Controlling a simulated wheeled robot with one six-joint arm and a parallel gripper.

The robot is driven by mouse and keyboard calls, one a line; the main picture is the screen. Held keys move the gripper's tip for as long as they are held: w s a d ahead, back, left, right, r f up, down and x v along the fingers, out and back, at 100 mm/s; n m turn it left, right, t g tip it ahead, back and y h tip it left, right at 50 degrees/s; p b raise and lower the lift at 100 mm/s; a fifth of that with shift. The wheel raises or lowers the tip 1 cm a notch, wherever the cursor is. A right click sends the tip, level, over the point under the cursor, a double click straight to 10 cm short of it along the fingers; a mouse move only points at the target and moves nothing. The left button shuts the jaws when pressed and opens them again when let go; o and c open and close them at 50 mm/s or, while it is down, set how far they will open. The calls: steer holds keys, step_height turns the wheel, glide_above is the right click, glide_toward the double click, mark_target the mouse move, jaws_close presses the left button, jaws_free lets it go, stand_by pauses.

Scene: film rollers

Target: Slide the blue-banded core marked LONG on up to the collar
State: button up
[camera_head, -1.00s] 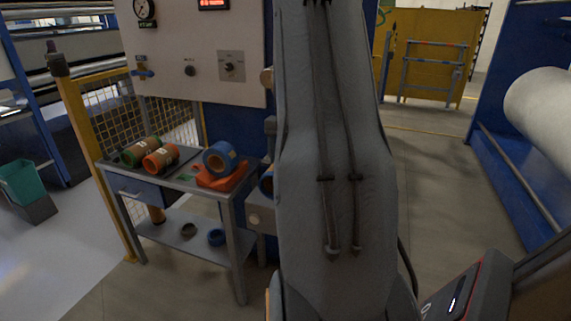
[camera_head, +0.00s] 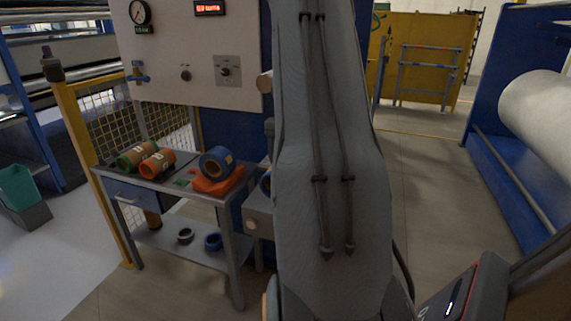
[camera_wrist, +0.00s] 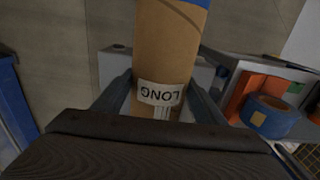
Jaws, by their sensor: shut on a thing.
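My gripper (camera_wrist: 158,100) shows in the wrist view, with its two dark fingers on either side of a brown cardboard core (camera_wrist: 170,45). It is shut on this core. The core has a white label reading LONG, upside down in this view, and a blue band at the top edge of the picture. The core's far end is out of view. A grey box-like part (camera_wrist: 112,68) lies behind the core. In the head view my arm hides the gripper and the held core. I cannot make out the collar.
A small metal table (camera_head: 150,193) holds a green-banded roll (camera_head: 134,158), an orange roll (camera_head: 158,162), and a blue roll (camera_head: 216,162) on an orange cradle (camera_head: 218,182). Rings lie on its lower shelf. A yellow post (camera_head: 88,150) stands at left. Open floor lies right of my arm.

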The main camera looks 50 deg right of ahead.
steer(key=shift+w+d, duration=0.3)
steer(key=shift+d, duration=0.4)
steer(key=shift+w+d, duration=0.3)
steer(key=shift+d, duration=0.5)
steer(key=shift+w+d, duration=0.35)
steer(key=shift+d, duration=0.4)
steer(key=shift+w+d, duration=0.3)
steer(key=shift+d, duration=0.55)
steer(key=shift+w+d+b, duration=0.2)
steer(key=shift+w+d, duration=0.15)
steer(key=shift+d, duration=0.45)
steer(key=shift+w+d+b, duration=0.15)
steer(key=shift+w+d, duration=0.15)
steer(key=shift+d, duration=0.45)
steer(key=shift+w+d, duration=0.2)
steer(key=shift+d, duration=0.15)
